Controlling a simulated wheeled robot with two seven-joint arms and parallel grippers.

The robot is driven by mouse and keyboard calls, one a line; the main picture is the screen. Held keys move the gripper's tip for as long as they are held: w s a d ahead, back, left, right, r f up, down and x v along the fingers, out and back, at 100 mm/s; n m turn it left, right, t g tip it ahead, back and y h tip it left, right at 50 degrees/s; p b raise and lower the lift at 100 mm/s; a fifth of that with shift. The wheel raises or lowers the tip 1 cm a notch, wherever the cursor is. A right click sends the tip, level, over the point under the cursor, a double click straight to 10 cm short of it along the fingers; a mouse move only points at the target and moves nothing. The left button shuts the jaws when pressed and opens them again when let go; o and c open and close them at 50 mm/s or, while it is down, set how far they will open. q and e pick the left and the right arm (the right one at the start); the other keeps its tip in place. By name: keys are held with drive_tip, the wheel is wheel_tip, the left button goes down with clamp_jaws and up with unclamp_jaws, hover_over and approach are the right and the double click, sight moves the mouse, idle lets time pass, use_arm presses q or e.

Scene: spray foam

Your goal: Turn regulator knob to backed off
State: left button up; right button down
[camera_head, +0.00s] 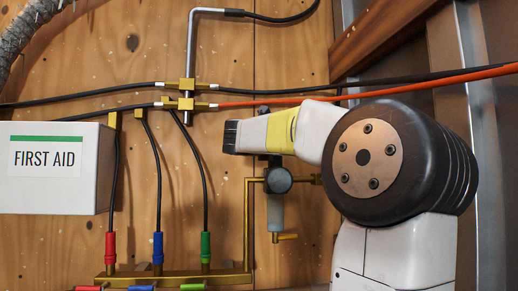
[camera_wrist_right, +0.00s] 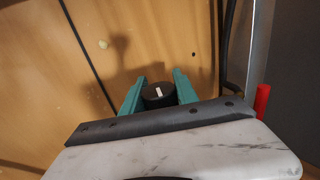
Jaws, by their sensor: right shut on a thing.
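The regulator stands on the brass pipe on the wooden wall, with a dark round part (camera_head: 278,180) and a pale bowl (camera_head: 275,212) below it. Its upper part is hidden behind my right wrist in the head view. In the right wrist view the black regulator knob (camera_wrist_right: 158,97) shows a short white mark, nearly upright in the picture. The teal fingers of my right gripper (camera_wrist_right: 157,95) are on either side of the knob and shut on it. In the head view the fingers are hidden. My left gripper is in neither view.
A white first aid box (camera_head: 50,165) is at left. Black hoses and an orange hose (camera_head: 430,83) cross above my right wrist. A brass manifold (camera_head: 180,279) with red, blue and green fittings is lower left. A small brass valve handle (camera_head: 287,237) is below the regulator.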

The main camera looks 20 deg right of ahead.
drive_tip(key=shift+w+a+n+t+y, duration=0.2)
drive_tip(key=shift+n+t+y, duration=0.8)
drive_tip(key=shift+y, duration=0.35)
drive_tip(key=shift+w+a+n+t+y, duration=0.1)
drive_tip(key=shift+a+n+t+y, duration=0.1)
drive_tip(key=shift+n+t+y, duration=1)
drive_tip(key=shift+a+g+y, duration=0.1)
drive_tip(key=shift+g+y, duration=0.15)
drive_tip(key=shift+g, duration=0.05)
drive_tip(key=c, duration=0.9)
unclamp_jaws()
drive_tip(key=shift+c, duration=0.2)
drive_tip(key=v, duration=0.7)
drive_tip(key=shift+s+a, duration=0.1)
drive_tip(key=shift+s, duration=0.25)
drive_tip(key=shift+s, duration=0.1)
